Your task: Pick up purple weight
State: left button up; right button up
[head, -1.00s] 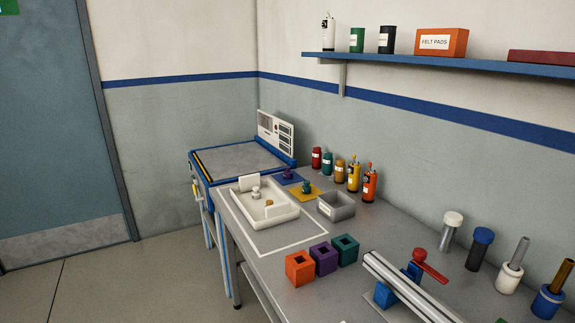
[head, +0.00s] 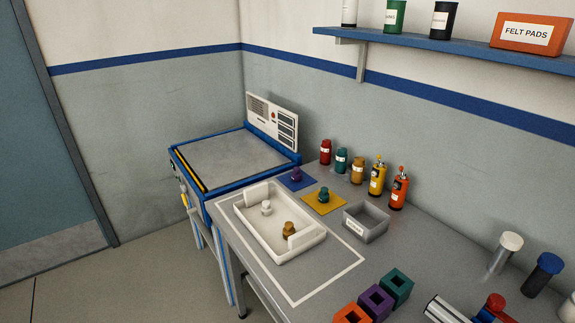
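A small purple weight (head: 296,175) stands upright on a blue-purple square mat (head: 289,184) near the back left of the grey bench. A teal weight (head: 323,195) stands on a yellow mat (head: 333,205) just in front and to the right of it. A white weight (head: 266,208) and a brass-coloured weight (head: 289,229) are in the white tray (head: 246,227) on the bench. Neither of my grippers is in the head view.
A grey open bin (head: 366,222) sits right of the tray. Bottles, including a yellow one (head: 377,179), line the wall side. Orange, purple (head: 376,299) and teal blocks stand at the front. A blue-framed machine (head: 225,163) adjoins the bench's far end.

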aim_at(296, 175)
jog(key=i+j+z, duration=0.1)
jog(key=i+j, duration=1.2)
jog(key=j, duration=0.2)
jog(key=z, duration=0.05)
